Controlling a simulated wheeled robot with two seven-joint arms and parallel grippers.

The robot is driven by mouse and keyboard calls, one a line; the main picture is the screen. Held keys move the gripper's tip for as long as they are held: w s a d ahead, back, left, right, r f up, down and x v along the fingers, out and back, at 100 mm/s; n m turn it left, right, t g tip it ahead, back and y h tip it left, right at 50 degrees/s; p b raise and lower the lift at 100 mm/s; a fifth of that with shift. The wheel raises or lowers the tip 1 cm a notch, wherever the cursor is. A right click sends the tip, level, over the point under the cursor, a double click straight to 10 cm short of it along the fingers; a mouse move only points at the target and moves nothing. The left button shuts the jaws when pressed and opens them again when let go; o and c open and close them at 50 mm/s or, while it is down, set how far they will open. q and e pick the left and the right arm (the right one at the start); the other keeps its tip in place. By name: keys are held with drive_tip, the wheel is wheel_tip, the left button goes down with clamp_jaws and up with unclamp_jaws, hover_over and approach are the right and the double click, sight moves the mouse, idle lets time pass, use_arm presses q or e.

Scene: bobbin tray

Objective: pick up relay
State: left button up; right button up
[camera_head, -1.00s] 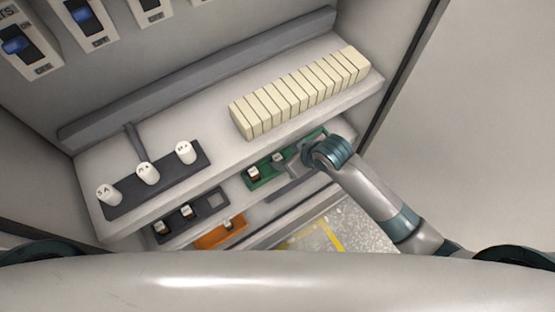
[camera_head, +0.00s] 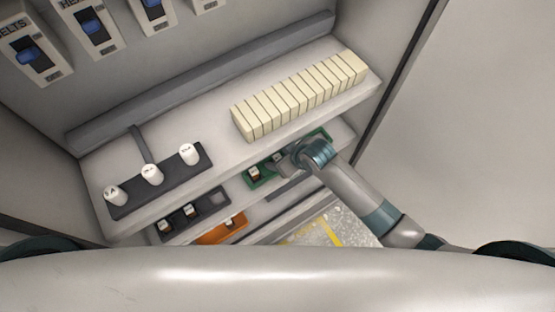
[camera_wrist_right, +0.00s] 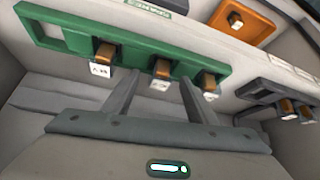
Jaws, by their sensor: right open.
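Several relays, brown with white labelled faces, sit in the green tray (camera_wrist_right: 52,32), which also shows in the head view (camera_head: 261,181). In the right wrist view one relay (camera_wrist_right: 161,70) lies in line with the space between the fingertips of my right gripper (camera_wrist_right: 160,84). Another relay (camera_wrist_right: 103,56) is left of the fingers, and a third (camera_wrist_right: 210,80) is close beside the right finger. The fingers are apart with nothing clearly held. Contact cannot be told. In the head view my right gripper (camera_head: 280,161) is at the green tray, partly hidden by its wrist. My left gripper is out of view.
An orange tray (camera_head: 210,238) holds one relay. A dark tray (camera_head: 177,232) holds two relays. The upper shelf overhangs this lower shelf. It carries a row of cream blocks (camera_head: 298,97) and a dark rack (camera_head: 131,207) with white bobbins.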

drive_tip(key=shift+c, duration=0.7)
drive_tip(key=c, duration=1.1)
drive_tip(key=shift+r, duration=0.15)
drive_tip(key=shift+r+b, duration=0.55)
wheel_tip(320, 180, up, 2)
drive_tip(key=shift+b, duration=0.6)
drive_tip(key=s+d+b, duration=0.5)
drive_tip(key=s+d, duration=0.7)
drive_tip(key=shift+s+d, duration=0.35)
